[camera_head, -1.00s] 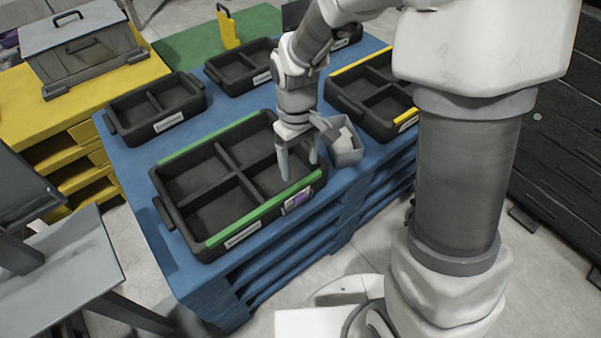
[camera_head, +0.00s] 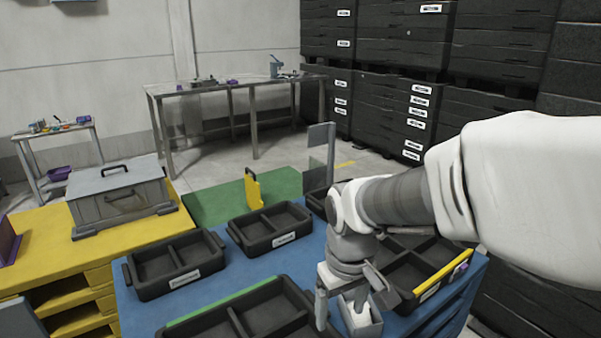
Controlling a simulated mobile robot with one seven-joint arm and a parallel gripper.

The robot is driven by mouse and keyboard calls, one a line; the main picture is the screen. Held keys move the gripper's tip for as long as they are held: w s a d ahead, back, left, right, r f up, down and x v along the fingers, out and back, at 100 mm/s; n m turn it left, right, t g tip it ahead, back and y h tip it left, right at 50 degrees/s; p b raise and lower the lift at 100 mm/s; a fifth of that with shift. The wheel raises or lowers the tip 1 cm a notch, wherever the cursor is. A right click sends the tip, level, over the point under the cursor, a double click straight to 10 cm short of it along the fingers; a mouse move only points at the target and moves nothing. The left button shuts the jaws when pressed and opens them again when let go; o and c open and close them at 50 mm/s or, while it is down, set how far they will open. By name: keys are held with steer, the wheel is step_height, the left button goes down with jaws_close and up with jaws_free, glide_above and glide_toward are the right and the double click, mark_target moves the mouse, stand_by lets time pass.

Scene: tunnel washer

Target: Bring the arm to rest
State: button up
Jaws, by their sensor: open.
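My gripper (camera_head: 340,302) points down over the right side of the blue table (camera_head: 135,318). My arm reaches in from the right and bends down at the wrist.
Black divided trays stand on the table: a green-edged one (camera_head: 215,309) in front, others at the left (camera_head: 196,275) and middle (camera_head: 270,242), and a yellow-edged one (camera_head: 433,283) at the right. A lidded grey box (camera_head: 119,203) sits on the yellow stand (camera_head: 60,254). Black drawer stacks (camera_head: 393,100) line the back.

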steer(key=s+d+r+m+t, duration=0.45)
steer(key=s+d+r, duration=0.25)
steer(key=s+r, duration=0.25)
step_height(320, 180, up, 14)
steer(key=s+p, duration=0.1)
steer(key=p, duration=1.3)
steer(key=shift+f, duration=0.1)
